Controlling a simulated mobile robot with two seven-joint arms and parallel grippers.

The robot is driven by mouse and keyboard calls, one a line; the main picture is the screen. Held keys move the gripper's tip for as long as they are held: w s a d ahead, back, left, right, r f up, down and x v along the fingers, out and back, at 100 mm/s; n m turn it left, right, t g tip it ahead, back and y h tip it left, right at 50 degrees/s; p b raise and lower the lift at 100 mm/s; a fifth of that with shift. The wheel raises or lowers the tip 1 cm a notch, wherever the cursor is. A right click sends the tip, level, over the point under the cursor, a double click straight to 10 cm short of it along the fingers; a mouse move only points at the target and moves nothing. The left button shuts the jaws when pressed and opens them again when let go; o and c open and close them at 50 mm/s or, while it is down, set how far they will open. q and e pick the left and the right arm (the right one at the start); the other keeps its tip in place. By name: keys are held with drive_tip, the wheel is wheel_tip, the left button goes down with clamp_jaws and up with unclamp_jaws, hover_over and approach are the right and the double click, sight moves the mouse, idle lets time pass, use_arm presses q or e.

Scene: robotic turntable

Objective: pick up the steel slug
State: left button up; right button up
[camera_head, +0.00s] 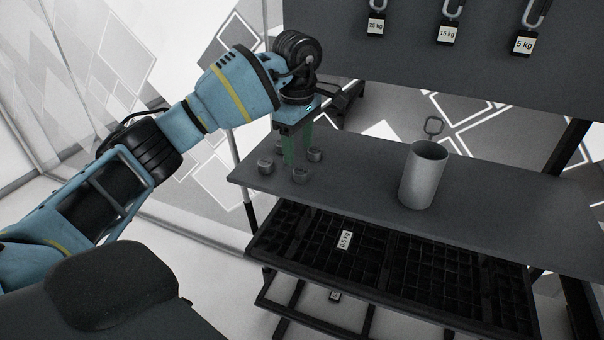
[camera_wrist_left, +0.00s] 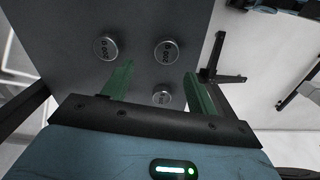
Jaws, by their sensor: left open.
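I cannot tell which one the task means. My left gripper (camera_head: 297,155) points down among them, its green fingers apart and nothing held. In the left wrist view, a slug (camera_wrist_left: 162,97) shows between the fingers, and two marked slugs (camera_wrist_left: 105,48) (camera_wrist_left: 166,52) lie beyond the fingertips (camera_wrist_left: 159,72). My right gripper is not in view.
A black gridded tray (camera_head: 390,265) with a 0.5 kg label lies below. Labelled weights (camera_head: 447,35) hang on the back panel.

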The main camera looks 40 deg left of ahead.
sight(301, 170)
use_arm(q)
drive_tip(key=shift+s+d+f, duration=0.15)
drive_tip(key=shift+s+f, duration=0.05)
drive_tip(key=shift+f, duration=0.25)
drive_tip(key=f, duration=0.3)
drive_tip(key=shift+s+d+f+p, duration=0.15)
drive_tip(key=shift+d+p, duration=0.2)
drive_tip(key=shift+f, duration=0.6)
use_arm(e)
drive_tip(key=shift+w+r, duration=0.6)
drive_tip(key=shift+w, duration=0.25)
use_arm(q)
drive_tip(key=shift+c, duration=0.5)
drive_tip(key=c, duration=1.1)
drive_tip(key=shift+r, duration=0.1)
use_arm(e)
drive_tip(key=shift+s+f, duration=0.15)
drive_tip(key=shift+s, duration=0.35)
